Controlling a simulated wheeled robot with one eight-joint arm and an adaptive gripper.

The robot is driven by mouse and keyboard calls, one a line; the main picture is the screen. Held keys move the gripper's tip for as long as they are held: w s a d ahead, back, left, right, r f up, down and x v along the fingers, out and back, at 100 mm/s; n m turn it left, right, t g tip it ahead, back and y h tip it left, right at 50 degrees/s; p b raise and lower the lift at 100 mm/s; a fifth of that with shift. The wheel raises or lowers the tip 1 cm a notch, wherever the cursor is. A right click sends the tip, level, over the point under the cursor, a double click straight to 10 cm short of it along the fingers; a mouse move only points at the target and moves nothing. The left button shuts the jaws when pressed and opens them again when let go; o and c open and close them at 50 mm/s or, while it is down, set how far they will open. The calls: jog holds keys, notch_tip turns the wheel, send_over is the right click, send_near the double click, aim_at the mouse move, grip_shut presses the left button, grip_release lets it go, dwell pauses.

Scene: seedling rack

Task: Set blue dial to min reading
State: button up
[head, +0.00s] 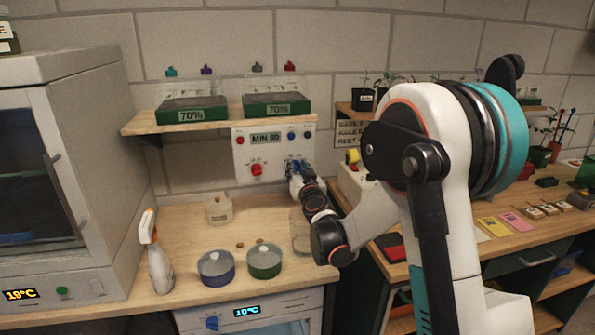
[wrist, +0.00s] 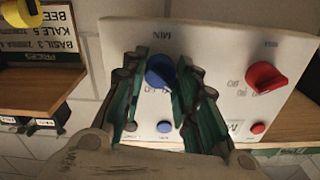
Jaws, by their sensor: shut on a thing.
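The blue dial (wrist: 160,72) sits on a white wall panel (wrist: 125,35) in the wrist view, under upside-down "MIN" lettering. My gripper (wrist: 163,82) has one teal-and-black finger on each side of the dial and is shut on it. The dial's pointer and scale are partly hidden by the fingers. In the head view my gripper (head: 293,168) reaches the lower right of the panel (head: 240,172) and covers the dial. The panel's display (head: 265,138) appears to read "MIN 60".
A red dial (wrist: 265,76) is beside the blue one. The panel has a blue button (wrist: 164,126) and a red button (wrist: 257,128). A shelf (head: 150,126) with trays is above. A spray bottle (head: 158,262) and two lidded pots stand on the bench. Another blue knob (head: 212,323) is below.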

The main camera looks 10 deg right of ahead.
jog(key=m, duration=1.3)
jog(key=shift+m, duration=0.3)
dwell(0.4)
jog(key=o, duration=1.1)
jog(key=s, duration=1.2)
